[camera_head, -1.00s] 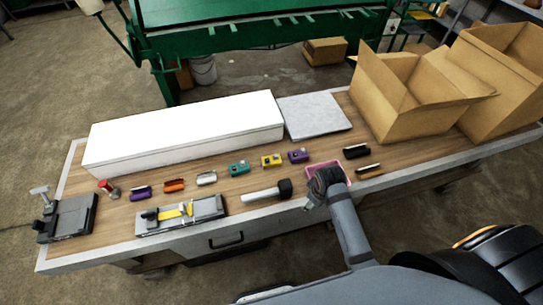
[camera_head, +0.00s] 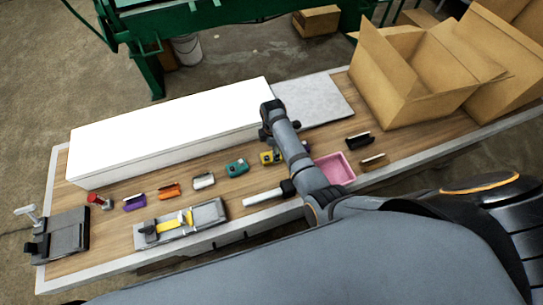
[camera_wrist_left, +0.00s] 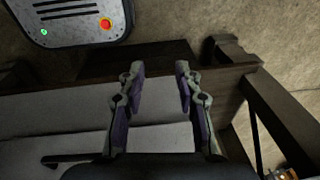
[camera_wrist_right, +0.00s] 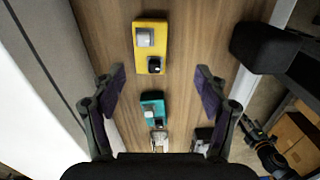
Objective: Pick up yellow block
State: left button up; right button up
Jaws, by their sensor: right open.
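The yellow block (camera_head: 267,158) lies on the wooden bench, partly hidden behind my right arm in the head view. In the right wrist view the yellow block (camera_wrist_right: 151,46) shows a grey square and a black knob on its face. My right gripper (camera_wrist_right: 160,82) is open and empty above the bench, with the yellow block ahead of its fingertips. In the head view my right gripper (camera_head: 270,120) is beside the long white box. My left gripper (camera_wrist_left: 160,70) is open and empty in the left wrist view, away from the blocks.
A teal block (camera_head: 237,168) lies left of the yellow one; white, orange and purple blocks continue that row. A black-headed mallet (camera_head: 288,188) and pink tray (camera_head: 335,170) lie nearby. The long white box (camera_head: 175,130) stands behind. Open cartons (camera_head: 405,85) stand at right.

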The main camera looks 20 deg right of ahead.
aim_at(271, 156)
jog(key=shift+w+a+f, duration=0.1)
jog(key=shift+a+f, duration=0.1)
jog(key=shift+f, duration=0.9)
pick_arm(q)
jog(key=w, duration=0.4)
pick_arm(e)
jog(key=shift+w+d+f, duration=0.1)
jog(key=shift+w+f, duration=0.25)
jog(key=shift+f, duration=0.25)
jog(key=shift+w+d+f, duration=0.1)
jog(key=shift+w+f, duration=0.2)
jog(key=shift+f, duration=0.3)
jog(key=f+b, duration=0.2)
jog(key=shift+b, duration=0.3)
jog(key=shift+f+b, duration=0.85)
jog(key=shift+b, duration=0.25)
jog(key=shift+a, duration=0.1)
jog(key=shift+r, duration=0.15)
jog(key=shift+c, duration=0.3)
jog(key=c, duration=0.5)
jog(key=shift+c, duration=1.1)
jog(key=c, duration=0.7)
pick_arm(q)
jog(key=s+f, duration=0.1)
jog(key=f, duration=0.1)
jog(key=s+f, duration=0.2)
jog(key=shift+a+f, duration=0.1)
jog(key=shift+f, duration=0.1)
pick_arm(e)
grip_shut()
